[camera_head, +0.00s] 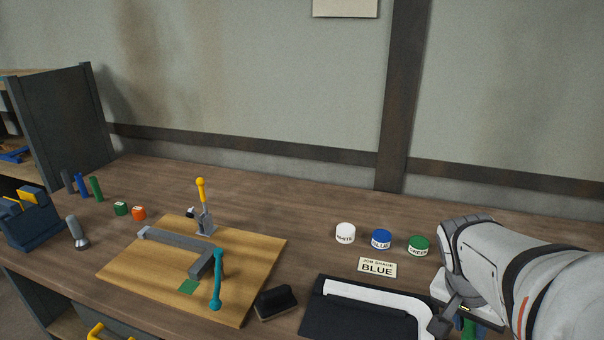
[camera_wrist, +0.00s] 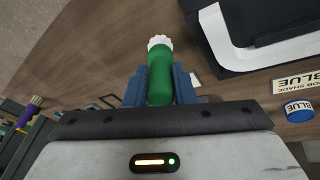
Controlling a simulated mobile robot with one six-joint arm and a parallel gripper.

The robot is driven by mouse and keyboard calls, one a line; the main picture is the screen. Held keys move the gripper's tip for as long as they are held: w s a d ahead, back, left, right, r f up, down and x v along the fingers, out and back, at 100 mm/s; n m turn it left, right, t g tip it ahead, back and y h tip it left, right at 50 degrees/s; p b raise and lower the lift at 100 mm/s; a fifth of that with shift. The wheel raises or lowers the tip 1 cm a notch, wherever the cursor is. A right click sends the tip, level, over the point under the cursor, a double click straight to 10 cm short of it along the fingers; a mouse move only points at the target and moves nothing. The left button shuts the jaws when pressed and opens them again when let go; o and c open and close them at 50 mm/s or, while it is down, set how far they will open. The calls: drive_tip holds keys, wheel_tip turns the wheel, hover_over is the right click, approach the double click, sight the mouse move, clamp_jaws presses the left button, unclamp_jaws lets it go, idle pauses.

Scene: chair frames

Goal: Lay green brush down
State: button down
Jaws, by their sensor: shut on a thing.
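The green brush (camera_wrist: 160,75) has a thick green handle and white bristles. In the wrist view, my gripper (camera_wrist: 160,88) is shut on its handle between two blue fingers, and the bristles point away from the palm. In the camera_head view, my gripper (camera_head: 466,322) is at the lower right, beside the black mat. Only a small green and blue patch shows below it there, and my arm hides most of the brush. I cannot tell whether the brush touches the table.
White (camera_head: 345,233), blue (camera_head: 381,239) and green (camera_head: 418,245) pots stand behind a "JOB SHADE BLUE" card (camera_head: 377,268). A black mat (camera_head: 313,318) bears a white bent part (camera_head: 375,296). A black block (camera_head: 275,303) and wooden board (camera_head: 130,274) lie left. Bare tabletop shows behind the board.

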drive_tip(key=c, duration=1.1)
unclamp_jaws()
drive_tip(key=shift+c, duration=0.2)
drive_tip(key=p+v, duration=0.1)
drive_tip(key=v, duration=0.6)
drive_tip(key=shift+r, duration=0.35)
drive_tip(key=shift+a, duration=0.2)
drive_tip(key=w+a+f+n+t+y+p, duration=0.1)
drive_tip(key=a+n+y+p, duration=0.3)
drive_tip(key=a+n, duration=0.5)
drive_tip(key=a+t+p, duration=0.1)
drive_tip(key=a, duration=0.3)
drive_tip(key=shift+w+n+p, duration=0.25)
drive_tip(key=shift+n+p, duration=0.05)
drive_tip(key=shift+p, duration=0.05)
